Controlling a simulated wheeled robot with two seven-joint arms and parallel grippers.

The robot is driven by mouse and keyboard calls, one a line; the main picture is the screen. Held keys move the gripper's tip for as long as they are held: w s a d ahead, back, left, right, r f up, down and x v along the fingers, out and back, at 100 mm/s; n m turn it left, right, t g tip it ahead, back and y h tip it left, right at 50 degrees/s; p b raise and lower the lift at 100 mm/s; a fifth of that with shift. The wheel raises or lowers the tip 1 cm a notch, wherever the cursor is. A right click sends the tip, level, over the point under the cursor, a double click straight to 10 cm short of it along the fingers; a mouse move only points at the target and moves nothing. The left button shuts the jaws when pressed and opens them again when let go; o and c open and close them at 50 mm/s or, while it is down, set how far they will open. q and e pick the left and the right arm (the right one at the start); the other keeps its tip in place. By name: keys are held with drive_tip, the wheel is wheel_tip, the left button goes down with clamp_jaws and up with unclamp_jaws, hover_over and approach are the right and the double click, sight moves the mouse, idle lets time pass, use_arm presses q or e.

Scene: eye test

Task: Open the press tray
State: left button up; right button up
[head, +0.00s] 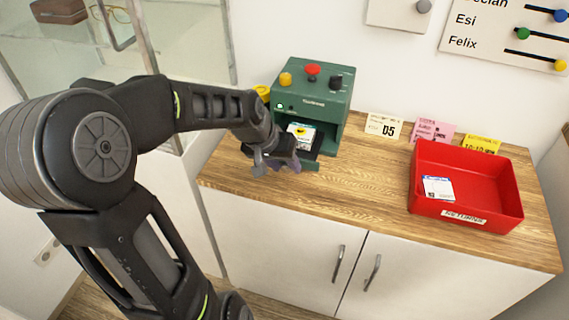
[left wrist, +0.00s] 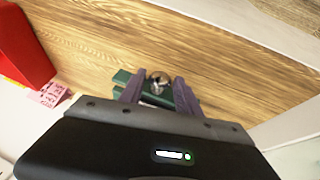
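The green press (head: 312,107) stands on the wooden cabinet top, with yellow, red and black knobs on its top. A white card with a yellow and blue print (head: 300,131) shows in its dark front opening. The green tray front (head: 311,166) is low at the press's front, partly hidden by my gripper; I cannot tell how far out the tray is. My left gripper (head: 277,166) is at the tray front. In the left wrist view, its purple fingers (left wrist: 158,84) stand apart on either side of a round metal knob (left wrist: 158,78) on the green tray front (left wrist: 122,78). My right gripper is not in view.
A red bin (head: 483,184) with a white card (head: 438,189) inside stands at the right. Several paper labels (head: 383,125) stand along the wall. A glass-fronted cabinet (head: 190,50) is at the left. The wooden top (head: 360,175) is clear between press and bin.

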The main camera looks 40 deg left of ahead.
use_arm(q)
drive_tip(key=v, duration=0.7)
drive_tip(key=shift+r, duration=0.35)
drive_tip(key=shift+s, duration=0.1)
